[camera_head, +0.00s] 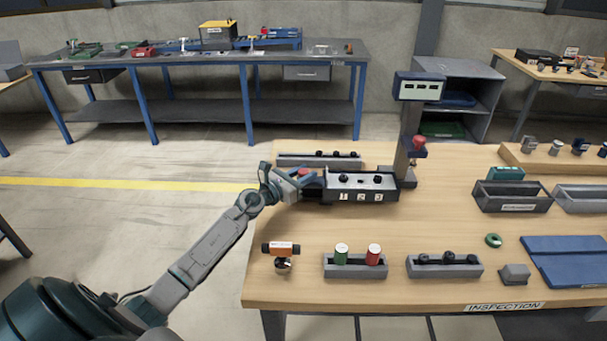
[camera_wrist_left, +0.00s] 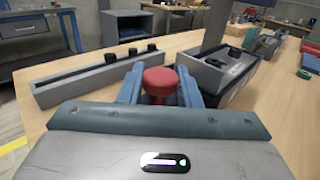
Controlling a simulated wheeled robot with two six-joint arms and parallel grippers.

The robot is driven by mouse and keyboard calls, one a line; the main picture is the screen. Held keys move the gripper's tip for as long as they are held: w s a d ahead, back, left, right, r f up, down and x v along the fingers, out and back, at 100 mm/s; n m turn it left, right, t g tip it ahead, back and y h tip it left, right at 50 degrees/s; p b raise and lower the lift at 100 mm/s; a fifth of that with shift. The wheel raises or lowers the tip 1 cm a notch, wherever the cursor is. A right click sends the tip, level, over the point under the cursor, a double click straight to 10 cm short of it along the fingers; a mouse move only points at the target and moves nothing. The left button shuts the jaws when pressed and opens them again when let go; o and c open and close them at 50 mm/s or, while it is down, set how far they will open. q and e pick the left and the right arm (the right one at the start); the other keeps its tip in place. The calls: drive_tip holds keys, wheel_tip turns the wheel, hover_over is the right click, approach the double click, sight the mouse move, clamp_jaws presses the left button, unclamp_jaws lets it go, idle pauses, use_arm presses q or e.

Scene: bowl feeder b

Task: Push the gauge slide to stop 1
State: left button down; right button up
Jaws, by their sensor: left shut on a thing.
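The gauge (camera_head: 335,184) is a dark grey block near the far left part of the bench, with labels 1, 2 and 3 on its front. In the wrist view its body (camera_wrist_left: 222,70) shows beyond my fingers on the right. A red round knob (camera_wrist_left: 160,80) stands at the gauge's left end; it looks like the slide's handle. My left gripper (camera_head: 308,180) is at that end, shut on the red knob, with a blue finger on each side. The slide's lower part is hidden by the gripper. My right gripper is not in view.
A long grey rack (camera_head: 290,160) with black knobs lies behind the gauge. A post (camera_head: 407,145) with a display box (camera_head: 420,87) stands at its right end. In front are a cylinder holder (camera_head: 355,271) and an orange-topped part (camera_head: 281,248). Bare bench lies between.

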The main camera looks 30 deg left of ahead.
sight(320, 181)
use_arm(q)
drive_tip(key=shift+w+d+r+p, duration=0.15)
drive_tip(key=shift+w+d+p, duration=0.15)
drive_tip(key=shift+d, duration=0.1)
drive_tip(key=w+d, duration=0.1)
drive_tip(key=d+p, duration=0.1)
drive_tip(key=shift+w+d, duration=0.35)
drive_tip(key=shift+d, duration=0.05)
drive_tip(key=shift+w+d, duration=0.15)
drive_tip(key=shift+d, duration=0.1)
drive_tip(key=c, duration=1.1)
unclamp_jaws()
